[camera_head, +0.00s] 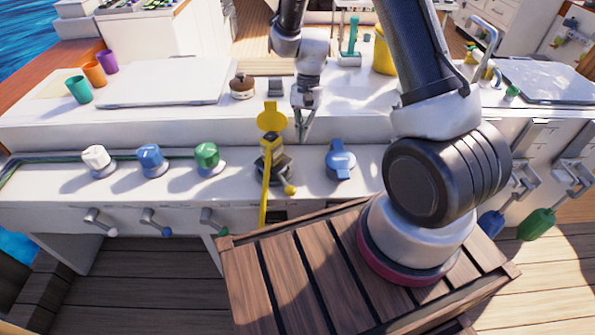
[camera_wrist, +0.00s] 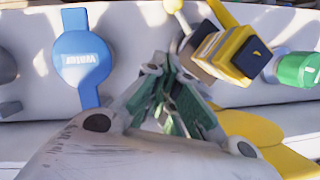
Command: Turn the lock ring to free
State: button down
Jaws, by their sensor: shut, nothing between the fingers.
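The dark lock ring (camera_head: 273,168) sits around the base of a yellow plug (camera_head: 270,143) on the white panel, with a small yellow knob (camera_head: 290,189) at its front right. My gripper (camera_head: 303,136) is shut and empty, behind and to the right of the plug, apart from it as far as I can tell. In the wrist view, my gripper's fingers (camera_wrist: 172,68) are together beside the yellow-and-black plug (camera_wrist: 228,52). There the ring is mostly hidden, and a yellow rod end (camera_wrist: 173,6) shows at the top edge.
A raised yellow cover (camera_head: 272,115) stands behind the plug. A yellow cable (camera_head: 265,200) hangs over the panel's front. A blue "Water" cap (camera_head: 340,160) is to the right; green (camera_head: 207,156), blue (camera_head: 150,157) and white (camera_head: 96,158) knobs are to the left. A slatted wooden crate (camera_head: 300,270) is in front.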

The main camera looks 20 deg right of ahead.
aim_at(284, 182)
jog(key=shift+f, duration=0.15)
jog(key=x, duration=1)
jog(key=shift+s+a, duration=0.1)
jog(key=shift+a, duration=0.05)
jog(key=shift+s+a+f, duration=0.15)
jog(key=shift+s+a, duration=0.6)
jog(key=shift+s, duration=0.2)
jog(key=shift+s+a+f, duration=0.1)
jog(key=shift+s+a, duration=0.25)
jog(key=shift+s, duration=0.15)
